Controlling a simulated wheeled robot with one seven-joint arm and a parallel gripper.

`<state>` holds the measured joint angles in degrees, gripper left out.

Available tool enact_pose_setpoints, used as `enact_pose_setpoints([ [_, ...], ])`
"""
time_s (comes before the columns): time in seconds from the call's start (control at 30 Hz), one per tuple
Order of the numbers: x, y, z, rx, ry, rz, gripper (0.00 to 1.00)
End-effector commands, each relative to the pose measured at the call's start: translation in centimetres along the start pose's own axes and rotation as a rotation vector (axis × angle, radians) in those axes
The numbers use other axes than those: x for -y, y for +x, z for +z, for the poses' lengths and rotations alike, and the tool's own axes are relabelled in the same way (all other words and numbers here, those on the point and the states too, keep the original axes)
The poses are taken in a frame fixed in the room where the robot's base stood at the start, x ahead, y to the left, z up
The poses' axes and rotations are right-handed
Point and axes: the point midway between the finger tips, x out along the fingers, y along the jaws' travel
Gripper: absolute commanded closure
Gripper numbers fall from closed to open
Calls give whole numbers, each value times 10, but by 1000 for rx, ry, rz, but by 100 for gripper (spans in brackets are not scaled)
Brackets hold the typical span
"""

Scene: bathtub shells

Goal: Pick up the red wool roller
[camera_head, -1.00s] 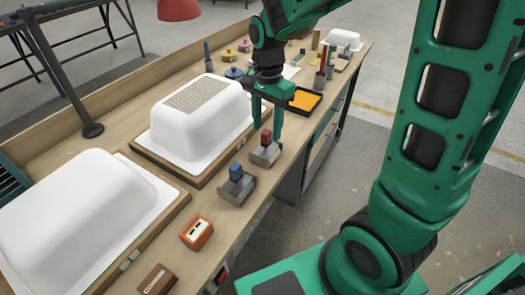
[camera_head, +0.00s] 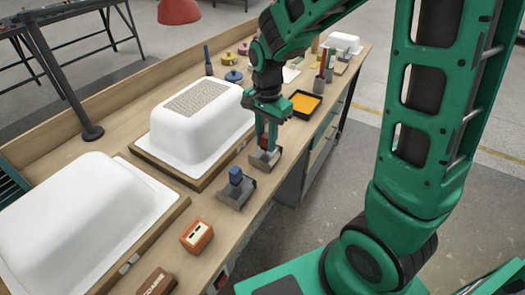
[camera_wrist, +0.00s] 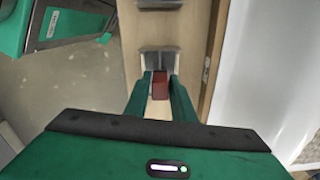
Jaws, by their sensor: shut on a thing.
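The red wool roller (camera_head: 264,160) stands on the wooden bench near its front edge, beside the white shell. It has a grey body with a red block on top. My gripper (camera_head: 266,142) is above it, pointing down, its fingers shut on the red block. In the wrist view my gripper (camera_wrist: 160,88) has one finger on each side of the red block of the red wool roller (camera_wrist: 160,86). The grey part shows just beyond the fingertips. The roller appears still at bench level; whether a gap lies under it cannot be told.
A similar roller with a blue block (camera_head: 236,188) stands close by in front. The textured white shell (camera_head: 200,125) is just left. An orange box (camera_head: 196,235) sits nearer, and an orange-filled tray (camera_head: 304,103) lies beyond. Open floor lies right of the bench.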

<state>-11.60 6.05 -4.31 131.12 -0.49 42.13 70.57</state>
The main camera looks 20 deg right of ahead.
Motion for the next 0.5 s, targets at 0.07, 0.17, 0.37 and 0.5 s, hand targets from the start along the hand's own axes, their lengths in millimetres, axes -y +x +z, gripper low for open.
enact_pose_setpoints([
  [0.07,0,-1,0,0,0,-1,100],
  [0.17,1,-7,0,-1,0,-3,100],
  [0.37,1,-40,0,-2,0,-6,100],
  [0.5,1,-66,-1,-2,0,-6,100],
])
